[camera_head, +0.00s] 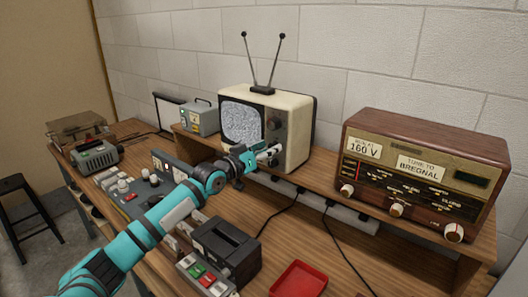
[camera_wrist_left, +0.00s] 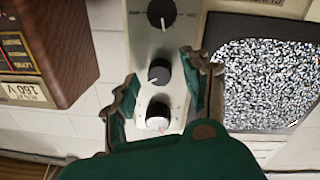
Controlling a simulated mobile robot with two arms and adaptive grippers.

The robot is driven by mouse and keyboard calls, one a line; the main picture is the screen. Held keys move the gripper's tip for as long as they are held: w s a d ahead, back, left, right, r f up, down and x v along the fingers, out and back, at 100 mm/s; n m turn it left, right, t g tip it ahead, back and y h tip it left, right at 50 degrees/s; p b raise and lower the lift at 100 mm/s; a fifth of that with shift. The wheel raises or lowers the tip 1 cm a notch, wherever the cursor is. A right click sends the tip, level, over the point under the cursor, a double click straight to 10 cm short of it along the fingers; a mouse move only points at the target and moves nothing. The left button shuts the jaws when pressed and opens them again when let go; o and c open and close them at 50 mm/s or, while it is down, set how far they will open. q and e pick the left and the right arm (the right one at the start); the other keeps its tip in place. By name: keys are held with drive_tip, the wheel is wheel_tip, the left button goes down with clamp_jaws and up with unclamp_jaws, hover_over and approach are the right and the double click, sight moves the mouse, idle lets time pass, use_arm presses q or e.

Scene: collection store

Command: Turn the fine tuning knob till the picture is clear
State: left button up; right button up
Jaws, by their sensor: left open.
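The cream television (camera_head: 298,128) stands on the raised shelf, with grey static filling its screen (camera_head: 241,123); the static screen also shows in the left wrist view (camera_wrist_left: 268,82). That view shows the control panel (camera_wrist_left: 140,45) with two black knobs, one at the top (camera_wrist_left: 161,14) and one in the middle (camera_wrist_left: 159,71), and a pale-faced knob (camera_wrist_left: 158,117) at the bottom. I cannot read which is the fine tuning knob. My left gripper (camera_head: 270,154) is open in front of the panel. In the wrist view its fingers (camera_wrist_left: 162,88) flank the lower two knobs, gripping neither.
A wooden radio (camera_head: 415,165) stands to the right of the television. A small grey-green box (camera_head: 199,117) is to its left. A black device (camera_head: 226,250) and a red tray (camera_head: 299,280) are on the lower bench. Two antenna rods (camera_head: 272,62) rise from the television.

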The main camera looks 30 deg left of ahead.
use_arm(q)
drive_tip(key=s+a, duration=0.1)
drive_tip(key=s, duration=1.1)
drive_tip(key=shift+a+r, duration=0.15)
drive_tip(key=shift+a, duration=0.15)
